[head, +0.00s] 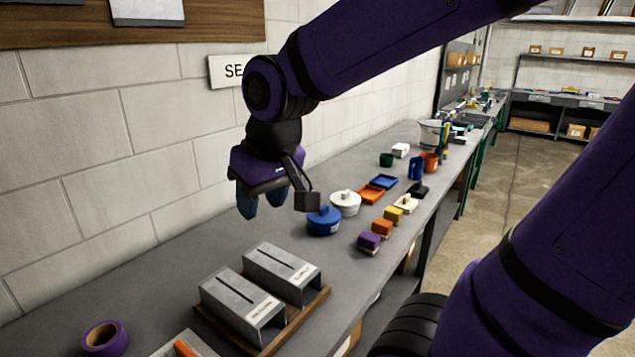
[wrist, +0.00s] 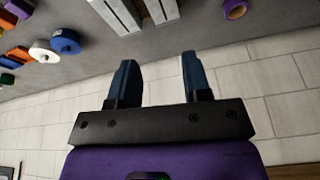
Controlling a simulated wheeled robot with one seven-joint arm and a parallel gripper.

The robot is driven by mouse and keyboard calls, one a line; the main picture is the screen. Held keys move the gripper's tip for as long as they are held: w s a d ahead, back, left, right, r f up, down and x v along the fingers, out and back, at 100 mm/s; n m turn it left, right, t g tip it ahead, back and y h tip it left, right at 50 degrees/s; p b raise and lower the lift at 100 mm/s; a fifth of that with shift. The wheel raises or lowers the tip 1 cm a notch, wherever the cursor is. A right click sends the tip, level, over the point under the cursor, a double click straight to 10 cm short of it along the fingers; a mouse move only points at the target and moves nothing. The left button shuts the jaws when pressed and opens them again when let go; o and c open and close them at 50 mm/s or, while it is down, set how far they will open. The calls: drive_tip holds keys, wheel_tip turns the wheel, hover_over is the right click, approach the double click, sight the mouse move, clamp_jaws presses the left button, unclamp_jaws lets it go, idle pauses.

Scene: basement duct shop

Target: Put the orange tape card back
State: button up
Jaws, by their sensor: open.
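An orange strip (head: 185,348), perhaps the tape card, shows at the bottom edge of the head view on a grey metal piece (head: 172,345); both are cut off by the frame. Two grey metal boxes with slotted tops, a nearer one (head: 238,299) and a farther one (head: 283,268), stand on a wooden base (head: 318,304). Each has a white label, too small to read. My gripper (head: 261,204) is open and empty in the air near the wall, above and behind the boxes. In the wrist view its two fingers (wrist: 159,62) stand apart with nothing between them.
A purple tape roll (head: 105,338) lies at the near left of the grey bench. The block wall borders the bench's left side.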

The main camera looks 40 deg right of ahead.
drive_tip(key=s+d+r+t, duration=0.1)
drive_tip(key=s+d+r, duration=0.3)
drive_tip(key=s, duration=0.4)
drive_tip(key=shift+s+m+h, duration=0.15)
drive_tip(key=shift+m+h, duration=0.15)
idle(0.8)
